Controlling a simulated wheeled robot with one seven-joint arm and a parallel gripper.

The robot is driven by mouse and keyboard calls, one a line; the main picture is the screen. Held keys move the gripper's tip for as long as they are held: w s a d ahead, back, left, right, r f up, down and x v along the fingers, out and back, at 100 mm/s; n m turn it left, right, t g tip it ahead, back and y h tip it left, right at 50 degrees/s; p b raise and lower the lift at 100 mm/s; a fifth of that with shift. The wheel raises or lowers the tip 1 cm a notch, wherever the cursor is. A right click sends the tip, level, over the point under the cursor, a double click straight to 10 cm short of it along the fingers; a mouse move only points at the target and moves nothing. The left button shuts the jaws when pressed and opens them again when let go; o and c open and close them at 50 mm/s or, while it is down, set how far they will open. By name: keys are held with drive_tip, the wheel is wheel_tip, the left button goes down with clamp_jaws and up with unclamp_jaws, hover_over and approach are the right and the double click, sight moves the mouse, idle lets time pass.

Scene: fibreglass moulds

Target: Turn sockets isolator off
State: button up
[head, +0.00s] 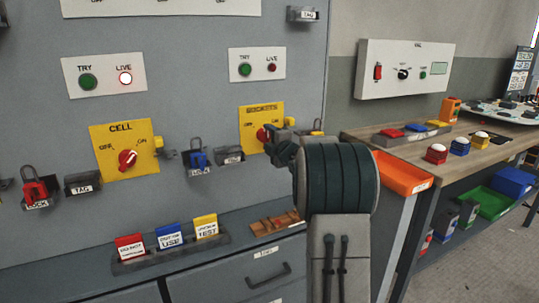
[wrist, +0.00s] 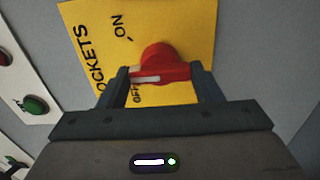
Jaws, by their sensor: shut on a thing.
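The yellow SOCKETS isolator plate (head: 261,112) is on the grey panel, left of my arm in the head view. It fills the middle of the wrist view (wrist: 188,25), turned sideways. Its red rotary knob (wrist: 158,56) sits between the two fingers of my gripper (wrist: 163,74), which is shut on it. The knob's white mark points left and slightly down in the wrist view, close to the partly covered OFF label; ON is farther up. In the head view, my gripper (head: 272,135) hides part of the knob and plate.
The yellow CELL isolator (head: 125,150) is to the left. Indicator plates with TRY and LIVE lamps (head: 257,65) are above. A workbench (head: 400,148) stands at right, and a ledge with coloured cards (head: 170,235) is below.

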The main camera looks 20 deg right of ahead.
drive_tip(key=n+b, duration=0.3)
drive_tip(key=b, duration=0.1)
drive_tip(key=n+b, duration=0.2)
drive_tip(key=shift+f+n, duration=0.3)
drive_tip(key=shift+r+n+b, duration=0.25)
drive_tip(key=shift+n+b, duration=1.45)
drive_tip(key=shift+b, duration=0.05)
drive_tip(key=o, duration=1)
drive_tip(key=s, duration=1.3)
drive_tip(key=shift+s+d, duration=0.25)
drive_tip(key=shift+s, duration=0.15)
drive_tip(key=shift+r, duration=0.1)
